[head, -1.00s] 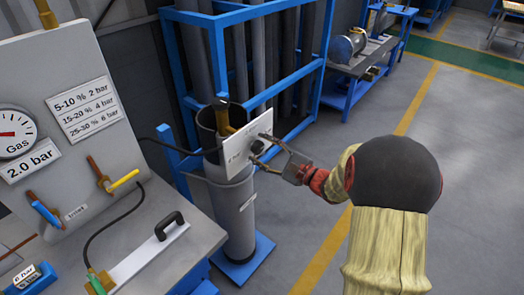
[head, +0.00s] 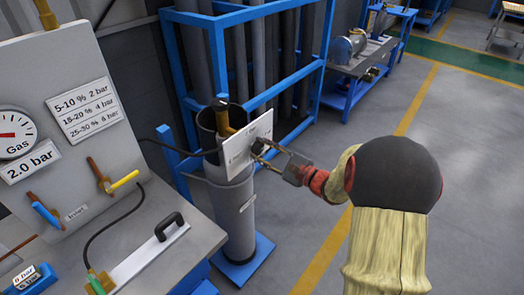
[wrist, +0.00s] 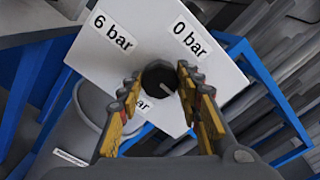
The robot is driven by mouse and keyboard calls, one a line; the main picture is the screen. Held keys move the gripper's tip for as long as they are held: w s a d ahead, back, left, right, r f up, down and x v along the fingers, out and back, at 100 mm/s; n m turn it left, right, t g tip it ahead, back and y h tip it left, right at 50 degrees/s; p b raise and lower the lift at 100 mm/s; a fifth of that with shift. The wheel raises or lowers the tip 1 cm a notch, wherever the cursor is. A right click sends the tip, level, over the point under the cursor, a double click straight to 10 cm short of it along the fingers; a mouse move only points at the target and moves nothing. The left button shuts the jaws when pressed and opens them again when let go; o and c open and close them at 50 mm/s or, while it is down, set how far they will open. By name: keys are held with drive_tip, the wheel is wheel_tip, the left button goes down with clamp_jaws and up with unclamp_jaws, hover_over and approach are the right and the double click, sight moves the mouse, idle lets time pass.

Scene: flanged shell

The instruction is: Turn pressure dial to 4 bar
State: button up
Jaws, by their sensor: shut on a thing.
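The pressure dial (wrist: 160,75) is a dark round knob on a square white plate (wrist: 80,62). In the wrist view the plate carries "6 bar" (wrist: 113,31) and "0 bar" (wrist: 190,40) labels. A third label (wrist: 140,104) below the knob is partly hidden by a finger, its number unreadable. A pale line shows at the knob's lower right. My gripper (wrist: 158,80) is shut on the dial, one finger on each side. In the head view the gripper (head: 258,150) meets the plate (head: 240,143) from the right, covering most of the dial.
The plate stands by a grey cylinder (head: 236,205) on a blue base (head: 246,262). A blue rack (head: 245,97) of pipes is behind. At left, a panel has a gauge (head: 15,134), a "2.0 bar" sign (head: 30,162) and a percent-to-bar list (head: 88,107). The floor right is open.

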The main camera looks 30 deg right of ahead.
drive_tip(key=m+p, duration=0.4)
drive_tip(key=p, duration=0.1)
drive_tip(key=shift+r+m+p, duration=0.2)
drive_tip(key=shift+m+p, duration=0.1)
drive_tip(key=shift+m, duration=0.1)
drive_tip(key=m+p, duration=0.4)
drive_tip(key=p, duration=0.1)
drive_tip(key=shift+m, duration=0.3)
drive_tip(key=m+p, duration=0.3)
drive_tip(key=p, duration=0.1)
drive_tip(key=shift+m, duration=0.3)
drive_tip(key=m+p, duration=0.4)
drive_tip(key=shift+f+m+p, duration=0.2)
drive_tip(key=shift+m+p, duration=0.15)
drive_tip(key=shift+m, duration=0.05)
drive_tip(key=o, duration=1)
drive_tip(key=shift+o, duration=0.8)
